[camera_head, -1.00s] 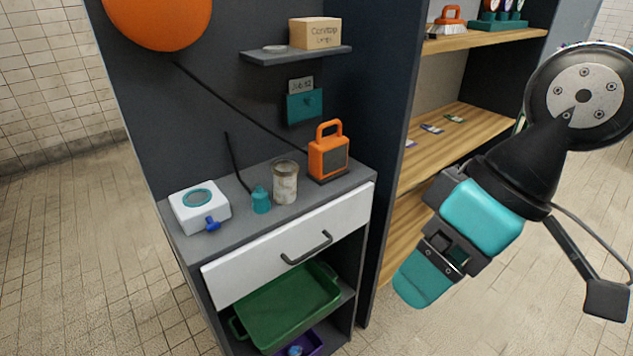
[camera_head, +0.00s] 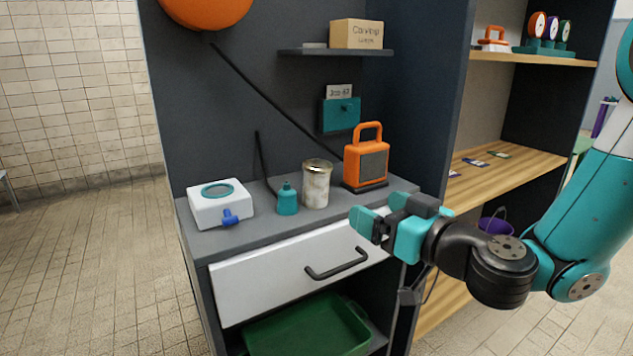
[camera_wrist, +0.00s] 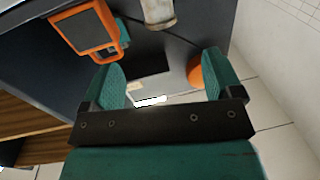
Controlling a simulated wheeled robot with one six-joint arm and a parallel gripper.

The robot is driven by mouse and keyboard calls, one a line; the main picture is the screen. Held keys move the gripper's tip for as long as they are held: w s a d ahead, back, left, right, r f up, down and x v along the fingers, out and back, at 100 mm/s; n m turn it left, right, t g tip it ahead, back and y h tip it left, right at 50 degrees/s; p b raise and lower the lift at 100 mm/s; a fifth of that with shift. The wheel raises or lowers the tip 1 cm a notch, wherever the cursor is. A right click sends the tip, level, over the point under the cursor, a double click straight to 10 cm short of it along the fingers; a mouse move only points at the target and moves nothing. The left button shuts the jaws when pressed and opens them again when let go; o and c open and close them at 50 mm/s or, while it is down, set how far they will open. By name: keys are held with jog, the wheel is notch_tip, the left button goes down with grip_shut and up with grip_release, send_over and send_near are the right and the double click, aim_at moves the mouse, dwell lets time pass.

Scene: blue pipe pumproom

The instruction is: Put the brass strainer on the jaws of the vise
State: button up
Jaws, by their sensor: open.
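I cannot make out a brass strainer or a vise in either current view. My gripper (camera_head: 372,226) is in front of the right part of the cabinet in the head view, near the drawer's top edge. Its teal fingers are apart in the wrist view (camera_wrist: 162,75), with nothing held between them.
On the grey cabinet top stand a white box with a blue tap (camera_head: 220,205), a teal bottle (camera_head: 287,200), a metal-lidded jar (camera_head: 316,186) and an orange lamp (camera_head: 372,163). Below are a white drawer (camera_head: 280,275) and green tray (camera_head: 305,335). Wooden shelves (camera_head: 505,180) stand right.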

jog(key=p, duration=0.9)
send_near(327, 177)
jog(key=x, duration=0.4)
jog(key=shift+a, duration=0.25)
jog(key=shift+w+a+f+p, duration=0.4)
jog(key=shift+w+a+p, duration=0.05)
jog(key=shift+p, duration=0.8)
jog(key=w+a+r+p, duration=0.1)
jog(key=p, duration=0.3)
jog(key=shift+w+p, duration=0.2)
jog(key=shift+p, duration=0.2)
jog(key=p+x, duration=0.2)
jog(key=x, duration=0.1)
jog(key=shift+w, duration=0.1)
jog(key=shift+w+a+f, duration=0.1)
jog(key=shift+w+f, duration=0.15)
jog(key=c, duration=1)
jog(key=shift+c, duration=0.6)
jog(key=shift+r, duration=0.15)
